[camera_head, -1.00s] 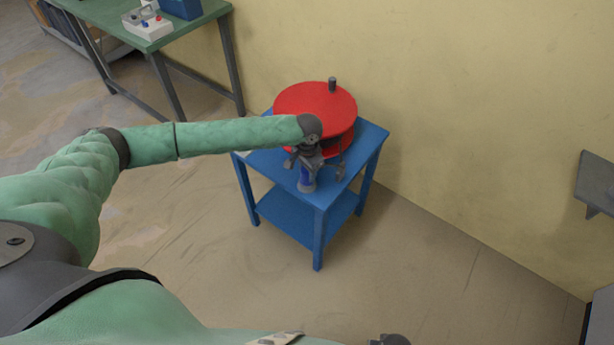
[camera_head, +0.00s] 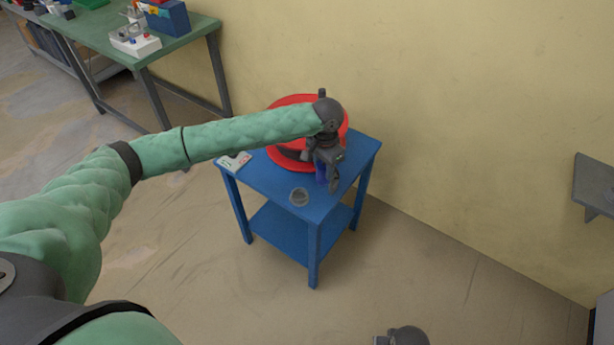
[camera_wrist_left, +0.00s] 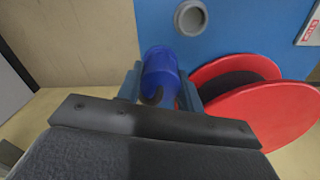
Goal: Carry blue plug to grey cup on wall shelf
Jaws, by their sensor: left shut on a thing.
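My left gripper (camera_head: 327,184) is shut on the blue plug (camera_head: 321,174) and holds it over the blue table. The plug also shows between the fingers in the left wrist view (camera_wrist_left: 160,72); the gripper body hides part of it. A small round grey cup (camera_head: 299,197) stands on the blue table, apart from the plug and to its left; it also shows in the wrist view (camera_wrist_left: 191,17). A grey wall shelf (camera_head: 596,184) is partly in view at the right edge. My right gripper's jaws are not in view.
A red reel (camera_head: 287,155) stands on the blue table (camera_head: 270,178), close behind my left gripper. A white card (camera_head: 234,161) lies at the table's left corner. A green workbench (camera_head: 185,50) with boxes is at the upper left. Open floor lies between table and shelf.

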